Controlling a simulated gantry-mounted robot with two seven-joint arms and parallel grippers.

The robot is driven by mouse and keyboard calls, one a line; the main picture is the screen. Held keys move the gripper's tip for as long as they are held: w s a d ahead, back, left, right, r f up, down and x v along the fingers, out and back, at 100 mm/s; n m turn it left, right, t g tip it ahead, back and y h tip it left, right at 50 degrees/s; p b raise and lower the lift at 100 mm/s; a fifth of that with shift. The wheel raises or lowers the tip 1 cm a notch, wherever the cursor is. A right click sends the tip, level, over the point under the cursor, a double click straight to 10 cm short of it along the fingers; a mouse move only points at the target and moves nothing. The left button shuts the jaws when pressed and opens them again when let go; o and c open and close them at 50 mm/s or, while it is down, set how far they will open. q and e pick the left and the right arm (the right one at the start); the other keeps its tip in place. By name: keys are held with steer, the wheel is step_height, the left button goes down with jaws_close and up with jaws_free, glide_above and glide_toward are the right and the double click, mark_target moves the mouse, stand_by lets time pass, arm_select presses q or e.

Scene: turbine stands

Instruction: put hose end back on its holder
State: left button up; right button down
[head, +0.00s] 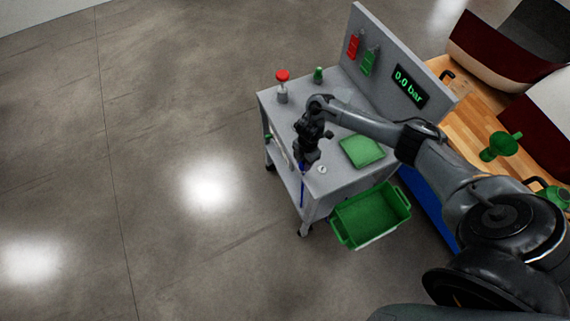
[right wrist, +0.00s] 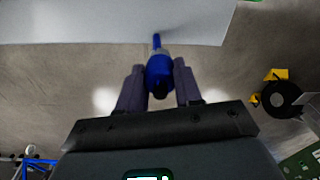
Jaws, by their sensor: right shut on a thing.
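My right gripper (head: 306,158) is at the front edge of the grey cart (head: 345,183). In the right wrist view the right gripper (right wrist: 158,78) has its two dark fingers closed on a blue hose end (right wrist: 158,66). The hose end points toward the cart's pale edge at the top of that view. In the head view a thin blue piece, probably the hose (head: 302,196), hangs below the gripper beside the cart. I cannot make out the holder for sure; the gripper and arm cover part of the cart's front. My left gripper is not in view.
On the cart are a red knob (head: 282,77), a green knob (head: 318,74) and a green pad (head: 361,151). Red and green tags (head: 354,46) and a display reading 0.0 bar (head: 409,86) are on its back panel. A green bin (head: 370,215) hangs in front. Floor at left is clear.

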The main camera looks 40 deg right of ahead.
steer(key=shift+h, duration=0.5)
steer(key=s+d, duration=0.1)
steer(key=d, duration=0.1)
steer(key=s+d, duration=0.2)
steer(key=s+d+f+b, duration=0.1)
steer(key=d, duration=0.2)
steer(key=shift+s+d, duration=0.1)
steer(key=shift+s, duration=0.05)
steer(key=shift+f+b, duration=0.65)
steer(key=shift+f, duration=0.1)
steer(key=shift+r, duration=0.1)
steer(key=shift+r+p, duration=0.15)
steer(key=shift+p, duration=0.2)
steer(key=shift+f, duration=0.25)
steer(key=shift+f, duration=0.15)
